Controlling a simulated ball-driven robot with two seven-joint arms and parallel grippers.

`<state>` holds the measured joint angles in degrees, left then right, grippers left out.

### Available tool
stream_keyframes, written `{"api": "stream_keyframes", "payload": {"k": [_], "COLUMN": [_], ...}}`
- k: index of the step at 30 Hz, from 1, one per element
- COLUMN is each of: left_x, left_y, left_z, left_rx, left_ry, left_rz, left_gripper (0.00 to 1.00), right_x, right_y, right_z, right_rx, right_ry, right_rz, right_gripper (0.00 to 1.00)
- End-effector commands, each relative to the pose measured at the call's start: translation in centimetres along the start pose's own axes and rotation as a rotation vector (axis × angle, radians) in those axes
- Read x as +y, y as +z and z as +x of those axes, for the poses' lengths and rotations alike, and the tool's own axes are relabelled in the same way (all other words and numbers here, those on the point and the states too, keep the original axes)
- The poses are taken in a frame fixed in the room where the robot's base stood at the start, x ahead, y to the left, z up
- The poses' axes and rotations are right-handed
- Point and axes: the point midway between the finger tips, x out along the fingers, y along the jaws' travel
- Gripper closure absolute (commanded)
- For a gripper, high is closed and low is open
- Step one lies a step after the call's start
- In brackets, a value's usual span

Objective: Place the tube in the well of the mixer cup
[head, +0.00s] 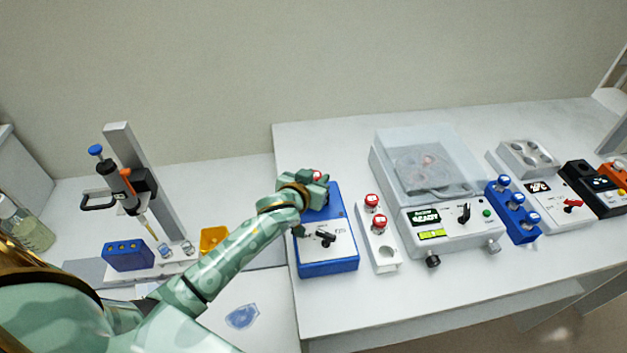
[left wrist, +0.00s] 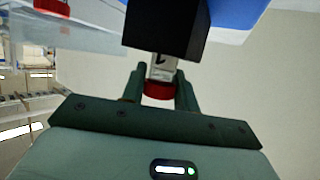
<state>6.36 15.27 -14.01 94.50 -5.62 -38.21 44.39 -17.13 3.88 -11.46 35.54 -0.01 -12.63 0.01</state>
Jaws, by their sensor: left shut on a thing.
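My left gripper (head: 318,187) is over the blue mixer (head: 328,268) and shut on a red-capped tube (head: 317,174). The left wrist view shows the fingers of my left gripper (left wrist: 160,75) on both sides of the tube (left wrist: 158,90), with its red cap towards the palm. The clear body with a dark mark points at the black mixer cup (left wrist: 165,28). The tube's far end is hidden at the cup, so I cannot tell whether it is in the well. In the head view my gripper hides the cup. My right gripper is not in view.
A white rack (head: 385,252) with red-capped tubes stands just right of the mixer. Beyond it is a centrifuge (head: 445,236) with a clear lid, then a blue rack (head: 522,228) with blue-capped tubes. A pipette stand (head: 140,165) is at left. The bench front is clear.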

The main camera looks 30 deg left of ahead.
Motion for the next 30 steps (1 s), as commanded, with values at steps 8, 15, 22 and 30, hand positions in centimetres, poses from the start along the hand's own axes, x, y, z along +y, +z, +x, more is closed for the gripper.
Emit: {"api": "stream_keyframes", "payload": {"k": [8,15,22,30], "left_x": [0.0,0.0,0.0,0.0], "left_y": [0.2,0.1,-0.3,-0.4], "left_z": [0.1,0.1,-0.5,-6.4], "left_rx": [-0.001,0.0,0.001,0.0], "left_ry": [0.0,0.001,0.001,0.001], "left_rz": [-0.001,-0.001,0.0,-0.002], "left_gripper": [0.92,0.48,0.48,0.48], "right_x": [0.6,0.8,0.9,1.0], "right_y": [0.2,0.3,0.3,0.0], "right_z": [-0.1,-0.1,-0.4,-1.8], "right_rx": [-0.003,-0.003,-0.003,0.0], "right_ry": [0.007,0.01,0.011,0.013], "right_rz": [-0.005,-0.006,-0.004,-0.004], "right_gripper": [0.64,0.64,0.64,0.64]}}
